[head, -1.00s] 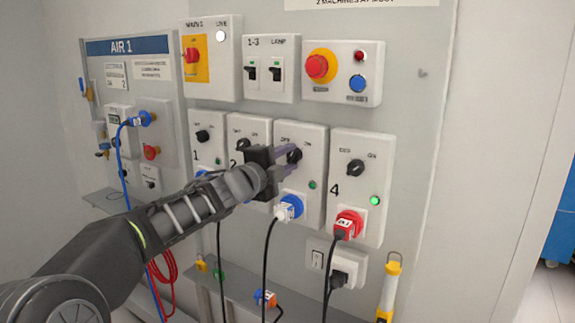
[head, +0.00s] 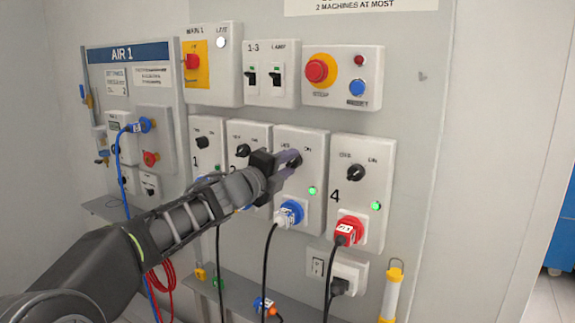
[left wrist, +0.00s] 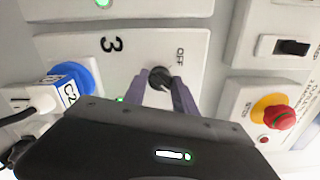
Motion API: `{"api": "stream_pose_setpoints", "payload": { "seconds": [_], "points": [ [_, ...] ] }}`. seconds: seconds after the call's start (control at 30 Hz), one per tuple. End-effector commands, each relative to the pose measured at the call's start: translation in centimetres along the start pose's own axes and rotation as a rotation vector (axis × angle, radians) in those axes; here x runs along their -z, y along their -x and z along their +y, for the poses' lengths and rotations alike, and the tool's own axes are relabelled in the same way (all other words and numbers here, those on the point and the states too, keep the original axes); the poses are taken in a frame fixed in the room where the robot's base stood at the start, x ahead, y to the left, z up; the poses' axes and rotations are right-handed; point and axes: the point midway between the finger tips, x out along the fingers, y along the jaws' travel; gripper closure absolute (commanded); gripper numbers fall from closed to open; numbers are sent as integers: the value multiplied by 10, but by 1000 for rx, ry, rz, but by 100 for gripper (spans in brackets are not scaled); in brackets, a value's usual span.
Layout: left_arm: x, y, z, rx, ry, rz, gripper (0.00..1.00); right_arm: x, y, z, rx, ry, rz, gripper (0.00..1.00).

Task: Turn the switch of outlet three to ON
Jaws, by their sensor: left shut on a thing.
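The outlet three box (head: 314,150) is a white panel with OFF and ON marks, a black rotary switch (head: 296,160) and a bright green lamp (head: 312,190). My left gripper (head: 286,160) reaches it from the left and is shut on the switch knob. In the left wrist view the two purple-grey fingers (left wrist: 160,84) stand on either side of the knob (left wrist: 160,75), beside the OFF mark. The fingers partly cover the knob, and I cannot read where its pointer stands. A blue plug (head: 290,213) sits in the outlet's socket. My right gripper is not in view.
Outlet four (head: 358,190) is to the right, with its own knob and lit lamp. Outlet two (head: 245,145) is partly behind my arm. A red emergency button (head: 317,71) and breakers (head: 272,76) are above. Black cables hang below over a shelf (head: 240,290).

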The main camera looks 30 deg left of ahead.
Motion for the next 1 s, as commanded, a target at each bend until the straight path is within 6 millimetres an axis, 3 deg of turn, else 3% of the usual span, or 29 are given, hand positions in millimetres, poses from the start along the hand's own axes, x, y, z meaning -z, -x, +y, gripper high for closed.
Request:
{"api": "stream_pose_setpoints", "payload": {
  "seconds": [0.03,0.07,0.3,0.67,1.0],
  "points": [
    [0,0,1,-2,-3,1,100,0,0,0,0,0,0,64],
    [0,0,2,-3,-2,1,65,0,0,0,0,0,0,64],
    [0,0,1,-1,-1,0,46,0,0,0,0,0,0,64],
    [0,6,0,-1,0,0,46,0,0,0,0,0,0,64],
    [-1,58,-1,1,-1,-1,46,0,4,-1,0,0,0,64]
  ]
}}
